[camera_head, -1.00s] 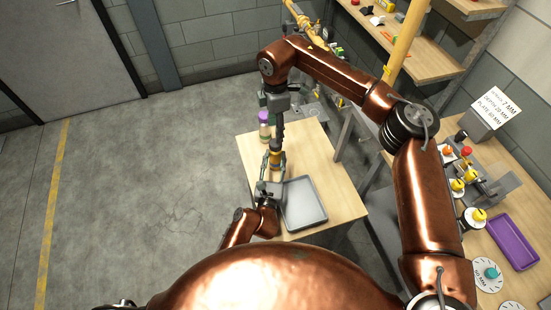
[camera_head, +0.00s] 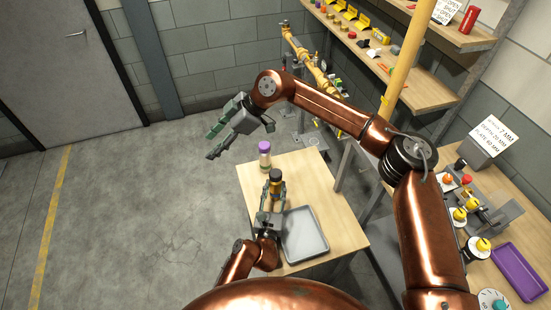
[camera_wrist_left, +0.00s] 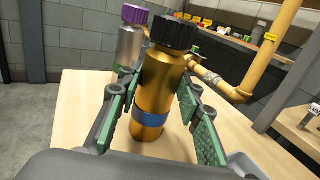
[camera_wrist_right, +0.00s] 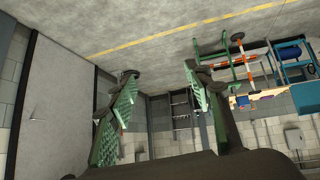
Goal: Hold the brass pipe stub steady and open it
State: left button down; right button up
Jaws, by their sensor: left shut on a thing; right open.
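The brass pipe stub (camera_head: 275,190) stands upright on the small wooden table (camera_head: 320,188). In the left wrist view the stub (camera_wrist_left: 155,92) is a gold cylinder with a blue band low down and a black ribbed cap (camera_wrist_left: 175,32) on top. My left gripper (camera_head: 269,205) is shut on the stub, with a green-padded finger on each side in the left wrist view (camera_wrist_left: 150,108). My right gripper (camera_head: 228,135) is open and empty, up and to the left of the stub in the head view. Its right wrist view (camera_wrist_right: 165,88) shows nothing between the fingers.
A purple-capped bottle (camera_head: 264,155) stands behind the stub; it also shows in the left wrist view (camera_wrist_left: 131,42). A grey tray (camera_head: 322,241) lies to the stub's right. A yellow pipe (camera_head: 405,55) rises at the right, before shelves. A workbench holds a purple tray (camera_head: 519,273).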

jog(key=w+a+r+m+t+y, duration=0.25)
jog(key=w+r+m+y, duration=0.2)
jog(key=r, duration=0.65)
jog(key=w+a+r+m+t+y, duration=0.25)
jog(key=a+r+m+y, duration=0.2)
jog(key=r, duration=0.55)
jog(key=w+d+m+t+h, duration=0.3)
jog(key=w+d+m+t, duration=0.15)
jog(key=w+m, duration=0.3)
jog(key=w+d+m+t+h, duration=0.3)
jog(key=w+d+m+t, duration=0.15)
jog(key=w+m, duration=0.35)
jog(key=m+g+h, duration=1)
jog(key=g+h, duration=0.2)
jog(key=g, duration=0.1)
send_over(276, 173)
jog(key=f, duration=3.1)
jog(key=shift+w+a+f, duration=0.1)
jog(key=shift+w+a, duration=0.15)
jog(key=shift+w, duration=0.15)
jog(key=shift+s+d+f, duration=0.1)
jog(key=shift+s+f, duration=0.1)
jog(key=shift+s, duration=0.1)
jog(key=shift+s+f, duration=0.1)
jog(key=shift+f, duration=3.8)
